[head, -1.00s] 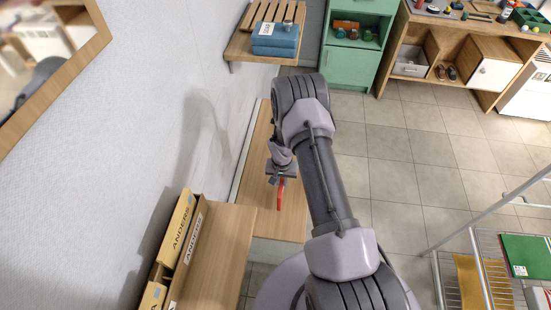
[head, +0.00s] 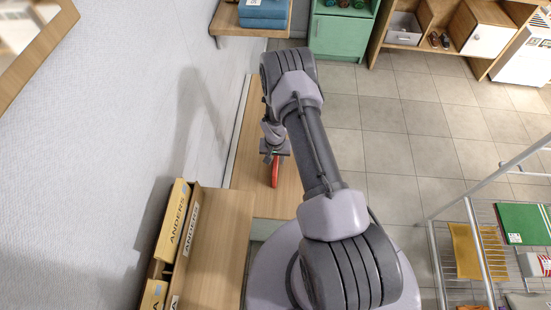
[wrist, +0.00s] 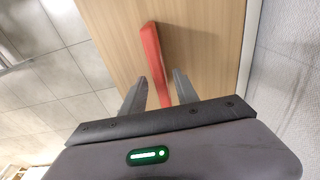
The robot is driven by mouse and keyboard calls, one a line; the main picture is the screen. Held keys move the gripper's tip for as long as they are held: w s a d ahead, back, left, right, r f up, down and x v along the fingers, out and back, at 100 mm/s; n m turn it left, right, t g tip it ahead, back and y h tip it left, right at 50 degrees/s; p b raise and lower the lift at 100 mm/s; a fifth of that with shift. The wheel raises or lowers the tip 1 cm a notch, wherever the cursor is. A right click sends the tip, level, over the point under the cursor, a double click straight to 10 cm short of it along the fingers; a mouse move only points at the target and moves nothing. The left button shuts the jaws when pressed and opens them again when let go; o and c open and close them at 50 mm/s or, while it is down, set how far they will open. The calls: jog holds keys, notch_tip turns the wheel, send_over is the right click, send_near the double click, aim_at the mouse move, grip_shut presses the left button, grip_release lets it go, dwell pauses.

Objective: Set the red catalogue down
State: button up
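The red catalogue (head: 275,172) shows as a narrow red strip below my gripper (head: 272,155), over the light wooden bench top (head: 247,195) along the wall. In the wrist view the red catalogue (wrist: 153,55) is seen nearly edge-on, running between the two grey fingers of my gripper (wrist: 160,80). The fingers stand apart, with a narrow gap visible on each side of the catalogue. It appears to stand on edge at the wooden surface (wrist: 205,50); its lower contact is not clearly visible.
A higher wooden surface (head: 222,235) with yellow ANDERS boxes (head: 174,222) stands nearer, beside the wall. A wall shelf with blue boxes (head: 262,14) is beyond. A wire rack (head: 480,262) stands at right. Tiled floor (head: 390,150) is open between.

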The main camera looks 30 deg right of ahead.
jog(key=s+a+r+t+p, duration=0.1)
jog(key=a+r+p, duration=0.15)
jog(key=r, duration=1.75)
jog(key=s+a+r+t+p, duration=0.15)
jog(key=a+r, duration=0.25)
jog(key=r, duration=1.7)
jog(key=s+a+r+n+t+y, duration=0.1)
jog(key=s+a+r, duration=0.4)
jog(key=s+r, duration=0.3)
jog(key=s+a+r+n+t+y, duration=0.1)
jog(key=s+a+r, duration=0.5)
jog(key=s, duration=0.6)
notch_tip(320, 180, up, 2)
jog(key=shift+s+a+r+y+p, duration=0.1)
jog(key=shift+s+a+y+p, duration=0.1)
jog(key=shift+s+y+p, duration=0.1)
jog(key=shift+w, duration=0.1)
